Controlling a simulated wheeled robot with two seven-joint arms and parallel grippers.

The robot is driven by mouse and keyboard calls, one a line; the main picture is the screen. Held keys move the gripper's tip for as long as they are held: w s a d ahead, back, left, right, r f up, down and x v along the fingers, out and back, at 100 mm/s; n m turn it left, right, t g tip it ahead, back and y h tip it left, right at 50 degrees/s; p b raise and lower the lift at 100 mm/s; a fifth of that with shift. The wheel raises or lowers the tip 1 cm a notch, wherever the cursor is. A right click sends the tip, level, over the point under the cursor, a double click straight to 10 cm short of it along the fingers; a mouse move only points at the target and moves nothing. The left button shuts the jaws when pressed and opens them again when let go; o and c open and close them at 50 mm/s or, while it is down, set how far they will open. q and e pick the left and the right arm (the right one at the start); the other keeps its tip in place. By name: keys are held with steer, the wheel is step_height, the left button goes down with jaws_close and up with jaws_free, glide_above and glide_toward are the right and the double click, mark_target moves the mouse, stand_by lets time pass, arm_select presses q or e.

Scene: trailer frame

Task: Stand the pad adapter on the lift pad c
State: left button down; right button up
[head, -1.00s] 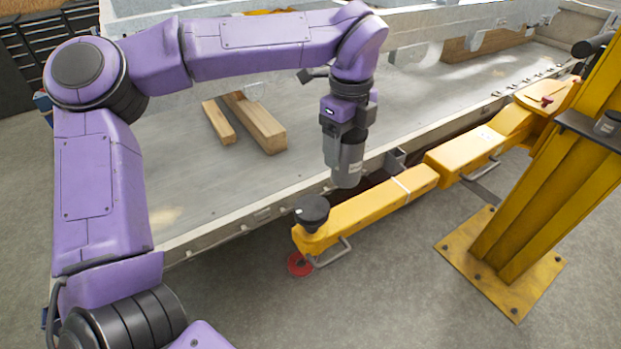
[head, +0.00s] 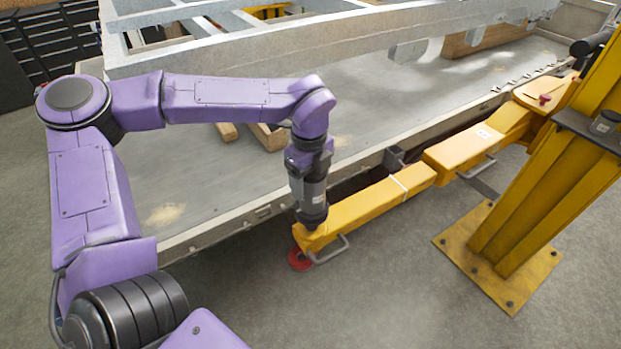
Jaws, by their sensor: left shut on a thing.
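The pad adapter (head: 313,192), a grey cylinder, hangs upright below my left gripper (head: 308,165), which is shut on it. Its lower end is at the near end of the yellow lift arm (head: 350,216), right over the place of the lift pad. The black round lift pad is now almost wholly hidden behind and under the adapter. I cannot tell whether the adapter touches the pad or hovers just above it. My right gripper is not in view.
The yellow lift post (head: 540,190) stands on a bolted base plate at the right. The grey trailer deck (head: 400,110) with wooden blocks (head: 268,137) lies behind the arm. A red disc (head: 300,260) is under the arm's end. The floor in front is clear.

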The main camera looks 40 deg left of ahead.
arm_select(q)
steer(key=shift+c, duration=0.6)
jaws_free()
steer(key=shift+r, duration=0.25)
step_height(320, 180, up, 12)
steer(key=shift+f+b, duration=0.15)
steer(key=shift+b, duration=0.6)
